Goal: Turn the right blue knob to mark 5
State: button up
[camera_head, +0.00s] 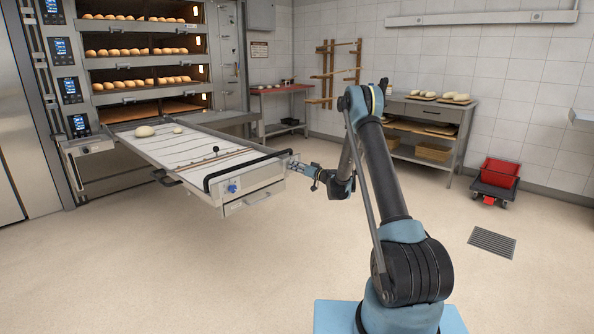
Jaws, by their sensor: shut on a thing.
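The loader (240,196) has a pale front panel at the end of its long belt table. One blue knob (233,188) shows on the left part of this panel, uncovered. My gripper (292,167) reaches in from the right and is shut at the right end of the panel, where the right blue knob sits. The gripper's fingers hide that knob, and its marks are too small to read from here. My arm comes up from the lower right and bends down to the gripper.
A black bar handle (245,168) runs along the loader's front edge, close to my gripper. Dough pieces (145,131) lie on the belt. Deck ovens (150,60) with bread stand behind. A red bin (499,173) is at right. Open floor lies in front.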

jog(key=shift+w+d+f+n, duration=0.1)
jog(key=shift+n, duration=17.3)
